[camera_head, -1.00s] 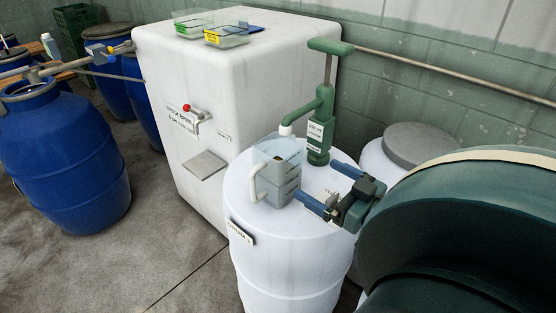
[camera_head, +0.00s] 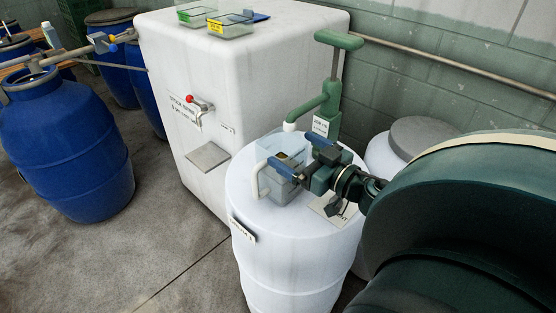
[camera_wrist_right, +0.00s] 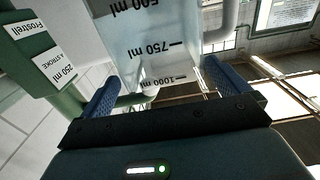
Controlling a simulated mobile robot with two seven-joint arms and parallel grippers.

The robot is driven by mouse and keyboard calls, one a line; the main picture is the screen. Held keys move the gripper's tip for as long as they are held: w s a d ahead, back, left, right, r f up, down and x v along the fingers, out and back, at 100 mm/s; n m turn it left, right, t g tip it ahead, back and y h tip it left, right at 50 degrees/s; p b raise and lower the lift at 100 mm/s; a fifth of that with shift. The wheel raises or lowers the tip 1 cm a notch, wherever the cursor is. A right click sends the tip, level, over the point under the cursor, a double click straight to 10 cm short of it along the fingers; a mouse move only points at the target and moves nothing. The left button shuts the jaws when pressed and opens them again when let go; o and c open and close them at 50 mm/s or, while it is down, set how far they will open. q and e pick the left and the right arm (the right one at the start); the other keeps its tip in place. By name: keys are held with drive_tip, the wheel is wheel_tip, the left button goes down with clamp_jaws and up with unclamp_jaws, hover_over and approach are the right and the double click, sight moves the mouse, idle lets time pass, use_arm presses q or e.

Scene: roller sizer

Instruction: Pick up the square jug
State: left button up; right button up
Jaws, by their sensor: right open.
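The square jug (camera_head: 277,187) is a translucent, greyish container with a white handle on its left side. It stands upright on the white drum (camera_head: 290,255), below the spout of the green hand pump (camera_head: 331,95). My right gripper (camera_head: 297,154) is open at the jug, with its blue fingers on either side of it near the top. In the right wrist view the jug (camera_wrist_right: 150,45) with its ml marks lies between the two blue fingers (camera_wrist_right: 160,90). I cannot tell whether they touch it. Part of the jug is hidden behind the gripper. My left gripper is not in view.
A large white tank (camera_head: 225,90) with a red-knobbed tap (camera_head: 194,104) stands behind left, with trays (camera_head: 230,27) on top. A blue drum (camera_head: 65,145) stands at left. A grey-lidded white container (camera_head: 418,135) is behind the right arm. Floor between the drums is clear.

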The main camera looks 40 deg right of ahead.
sight(268, 134)
drive_tip(key=w, duration=0.4)
drive_tip(key=shift+w+a+p, duration=0.3)
drive_tip(key=shift+a+p, duration=0.05)
drive_tip(key=shift+c, duration=0.4)
drive_tip(key=c, duration=1.7)
drive_tip(key=shift+r, duration=0.15)
drive_tip(key=shift+c, duration=0.5)
